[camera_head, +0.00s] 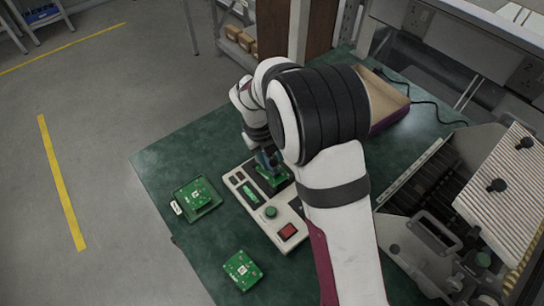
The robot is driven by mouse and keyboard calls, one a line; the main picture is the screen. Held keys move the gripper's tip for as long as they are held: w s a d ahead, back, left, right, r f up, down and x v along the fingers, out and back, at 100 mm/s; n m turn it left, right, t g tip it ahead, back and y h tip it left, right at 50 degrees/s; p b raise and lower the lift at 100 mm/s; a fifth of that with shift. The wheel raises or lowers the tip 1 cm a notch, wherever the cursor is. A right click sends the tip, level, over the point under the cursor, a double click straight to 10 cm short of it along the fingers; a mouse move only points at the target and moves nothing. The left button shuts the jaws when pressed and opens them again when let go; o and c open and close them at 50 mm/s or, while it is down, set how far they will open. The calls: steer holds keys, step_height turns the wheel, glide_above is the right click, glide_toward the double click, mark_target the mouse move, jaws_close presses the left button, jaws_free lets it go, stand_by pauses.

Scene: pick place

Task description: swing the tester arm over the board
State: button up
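The tester (259,221) is a pale panel on the green table, with a small green display, a green round button and a red switch. A green circuit board (270,181) sits at the tester's far end, partly covered by my gripper (268,161). My gripper is low over that end, and my wrist hides most of it. I cannot tell if its fingers are open or touching anything. I cannot make out the tester arm; it may be hidden behind my wrist.
Another green board (196,196) lies on a dark green tray left of the tester. A loose green board (242,269) lies near the table's left edge. An open cardboard box (384,101) stands at the back right. A large slotted metal machine (430,225) fills the right side.

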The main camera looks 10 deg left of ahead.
steer(key=shift+o, duration=0.9)
step_height(320, 180, up, 16)
steer(key=s+a, duration=0.1)
steer(key=a, duration=0.1)
steer(key=shift+s+a+f, duration=0.2)
steer(key=shift+s+f, duration=0.05)
steer(key=shift+s, duration=0.1)
steer(key=s+d+r+n, duration=0.2)
steer(key=s+d+n, duration=0.4)
steer(key=d, duration=0.1)
steer(key=s+d+f+n+y, duration=0.1)
steer(key=s+d+f+n, duration=0.1)
steer(key=s+n, duration=0.7)
steer(key=s+d+f+n+g+y, duration=0.1)
steer(key=s+d+f+n+y, duration=0.1)
steer(key=s+d+n, duration=0.3)
steer(key=s+n, duration=0.3)
steer(key=s, duration=0.3)
steer(key=shift+s+f+n+y, duration=0.3)
steer(key=shift+s+n, duration=0.1)
